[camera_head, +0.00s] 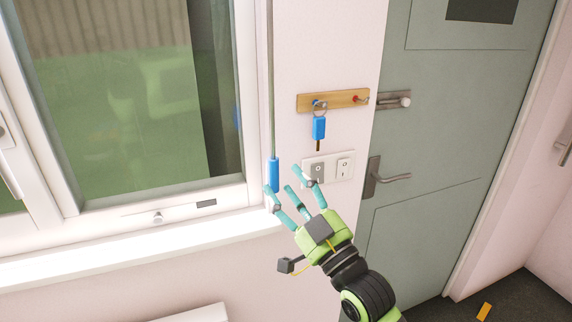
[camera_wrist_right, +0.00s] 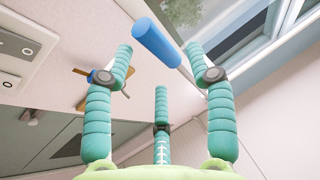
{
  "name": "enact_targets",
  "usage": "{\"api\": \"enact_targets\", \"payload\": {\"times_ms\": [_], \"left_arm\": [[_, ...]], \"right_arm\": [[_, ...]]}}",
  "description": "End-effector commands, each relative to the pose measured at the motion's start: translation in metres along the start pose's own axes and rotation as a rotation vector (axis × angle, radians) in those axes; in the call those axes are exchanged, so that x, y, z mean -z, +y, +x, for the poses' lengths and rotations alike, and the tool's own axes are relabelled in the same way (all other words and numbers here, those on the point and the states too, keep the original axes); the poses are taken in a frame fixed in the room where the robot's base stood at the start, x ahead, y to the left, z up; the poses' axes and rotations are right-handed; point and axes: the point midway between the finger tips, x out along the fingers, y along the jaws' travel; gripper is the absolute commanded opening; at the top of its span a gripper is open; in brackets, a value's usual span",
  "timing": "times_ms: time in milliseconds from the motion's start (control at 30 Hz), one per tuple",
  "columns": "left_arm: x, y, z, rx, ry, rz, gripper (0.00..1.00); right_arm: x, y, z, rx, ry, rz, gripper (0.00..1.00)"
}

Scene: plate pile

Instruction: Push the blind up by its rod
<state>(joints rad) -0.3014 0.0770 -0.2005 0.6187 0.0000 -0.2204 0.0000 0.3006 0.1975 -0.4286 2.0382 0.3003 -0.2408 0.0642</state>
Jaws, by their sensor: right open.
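The blind's thin rod (camera_head: 270,80) hangs along the right side of the window frame, with a blue cylindrical handle (camera_head: 273,172) at its lower end. My right gripper (camera_head: 289,186) is open, its teal fingers around the handle's lower right. In the right wrist view, the handle (camera_wrist_right: 157,43) shows beyond and between the spread fingertips of the right gripper (camera_wrist_right: 160,70); no grip on it shows. A brownish ribbed area (camera_head: 105,25) fills the window's top; I cannot tell whether it is the blind. My left gripper is not in view.
A wooden key rack (camera_head: 335,100) with a blue-tagged key (camera_head: 319,128) hangs right of the rod. Below it is a switch plate (camera_head: 330,168), close to my fingers. The window sill (camera_head: 130,240) juts out at left. A grey-green door (camera_head: 450,130) stands at right.

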Motion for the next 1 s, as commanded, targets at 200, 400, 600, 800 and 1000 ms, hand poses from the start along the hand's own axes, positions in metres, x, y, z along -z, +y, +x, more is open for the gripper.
{"api": "enact_targets", "payload": {"times_ms": [200,400,600,800,1000], "left_arm": [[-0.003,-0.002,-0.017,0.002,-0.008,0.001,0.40],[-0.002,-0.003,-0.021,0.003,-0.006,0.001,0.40],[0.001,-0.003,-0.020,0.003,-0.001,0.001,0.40],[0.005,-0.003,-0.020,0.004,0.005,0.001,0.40],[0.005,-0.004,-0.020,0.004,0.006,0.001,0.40]], "right_arm": [[0.003,0.001,0.034,-0.002,0.000,-0.001,0.56],[0.000,0.001,0.046,-0.001,-0.002,-0.001,0.56],[-0.001,0.001,0.046,-0.002,-0.002,-0.001,0.56],[-0.001,0.001,0.046,-0.002,-0.002,-0.002,0.00],[0.000,0.001,0.047,-0.002,-0.002,-0.003,0.00]]}}
